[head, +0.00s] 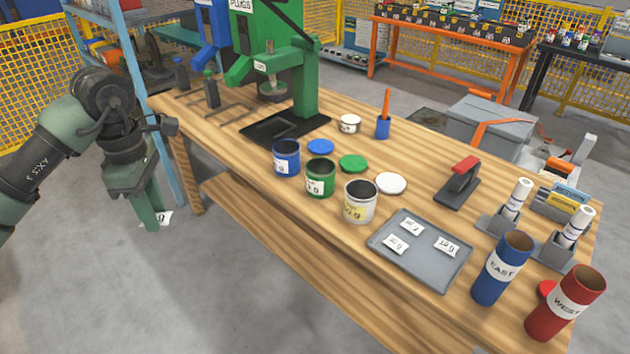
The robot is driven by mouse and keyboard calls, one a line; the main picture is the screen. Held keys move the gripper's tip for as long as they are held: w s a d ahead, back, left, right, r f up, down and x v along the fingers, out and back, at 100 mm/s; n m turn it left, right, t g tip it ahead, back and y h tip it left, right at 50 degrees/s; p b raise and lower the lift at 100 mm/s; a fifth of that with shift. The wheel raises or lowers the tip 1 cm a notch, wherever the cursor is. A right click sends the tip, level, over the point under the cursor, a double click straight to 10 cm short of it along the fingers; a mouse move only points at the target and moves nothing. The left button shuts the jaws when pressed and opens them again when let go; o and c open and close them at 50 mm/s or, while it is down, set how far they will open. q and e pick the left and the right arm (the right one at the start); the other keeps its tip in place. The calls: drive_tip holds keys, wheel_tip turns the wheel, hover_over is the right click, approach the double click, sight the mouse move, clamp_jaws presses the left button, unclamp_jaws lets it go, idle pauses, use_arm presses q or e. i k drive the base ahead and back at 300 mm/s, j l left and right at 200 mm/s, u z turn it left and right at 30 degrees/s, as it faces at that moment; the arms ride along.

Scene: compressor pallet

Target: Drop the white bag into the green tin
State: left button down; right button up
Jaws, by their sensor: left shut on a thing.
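My left gripper (150,218) is at the left of the head view, over the floor beside the table's left end. It is shut on a small white bag (164,218) with dark print, partly hidden by the fingers. The green tin (320,180) stands open and upright on the wooden table, between a blue tin (286,158) and a white tin (360,203). The held bag is well to the left of the green tin and apart from it. My right gripper is not in view.
A grey tray (420,264) holds three white bags (412,226). Blue, green (354,163) and white lids lie behind the tins. A green press (290,70) stands at the back left. Blue (502,268) and red (565,303) tubes stand at the right.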

sight(316, 190)
drive_tip(key=i+j+z, duration=0.75)
drive_tip(key=i, duration=0.2)
